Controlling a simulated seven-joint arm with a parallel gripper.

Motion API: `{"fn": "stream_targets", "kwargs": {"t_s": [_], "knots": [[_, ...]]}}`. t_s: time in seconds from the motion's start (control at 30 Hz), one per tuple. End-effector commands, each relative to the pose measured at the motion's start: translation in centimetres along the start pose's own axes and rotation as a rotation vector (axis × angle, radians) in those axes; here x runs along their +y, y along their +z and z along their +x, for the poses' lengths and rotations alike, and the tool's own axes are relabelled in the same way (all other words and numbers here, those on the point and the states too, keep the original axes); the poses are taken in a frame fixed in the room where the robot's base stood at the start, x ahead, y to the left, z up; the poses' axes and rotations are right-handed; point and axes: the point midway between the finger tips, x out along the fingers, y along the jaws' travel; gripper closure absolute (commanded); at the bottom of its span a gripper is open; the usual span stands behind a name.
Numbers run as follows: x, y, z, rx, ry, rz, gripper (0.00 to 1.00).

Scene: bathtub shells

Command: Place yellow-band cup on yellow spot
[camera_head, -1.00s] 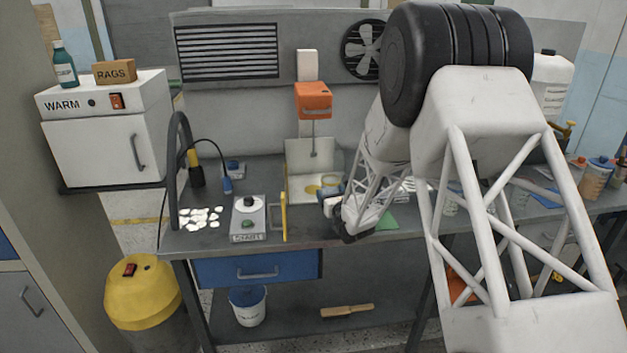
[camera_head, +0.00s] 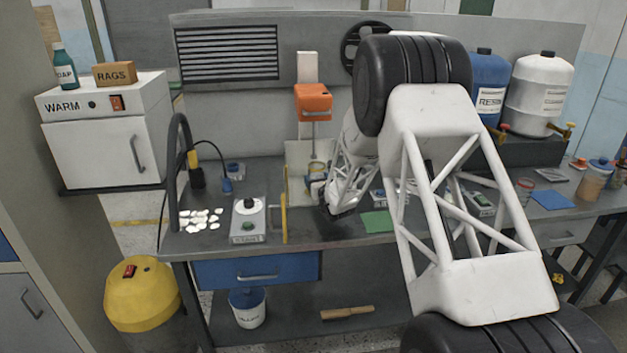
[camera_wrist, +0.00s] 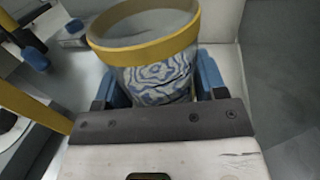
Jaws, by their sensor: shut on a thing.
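The yellow-band cup (camera_wrist: 145,50) is clear, with a yellow band at its rim and a blue-and-white swirl pattern low inside. My gripper (camera_wrist: 160,85) is shut on it, a blue finger on each side. In the head view the cup (camera_head: 316,166) shows small and partly covered at my gripper (camera_head: 316,186), in front of the white stand (camera_head: 297,154) under the orange head. The yellow spot is not visible now; the cup and my arm cover that area. I cannot tell whether the cup touches the stand's base.
A yellow bar (camera_head: 284,218) stands upright left of my gripper, beside the START box (camera_head: 248,222). The orange press head (camera_head: 313,102) hangs above the cup. White shells (camera_head: 201,219) lie at the left. A green mat (camera_head: 377,222) lies to the right.

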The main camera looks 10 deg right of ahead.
Motion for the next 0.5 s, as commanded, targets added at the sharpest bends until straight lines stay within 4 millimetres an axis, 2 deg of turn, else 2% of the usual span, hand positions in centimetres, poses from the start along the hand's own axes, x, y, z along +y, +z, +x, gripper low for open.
{"fn": "stream_targets", "kwargs": {"t_s": [0.27, 0.5], "knots": [[0.0, 0.1, 0.1, -0.001, 0.0, 0.0, 0.66], [0.0, 0.1, 1.6, -0.001, 0.0, 0.0, 0.66]]}}
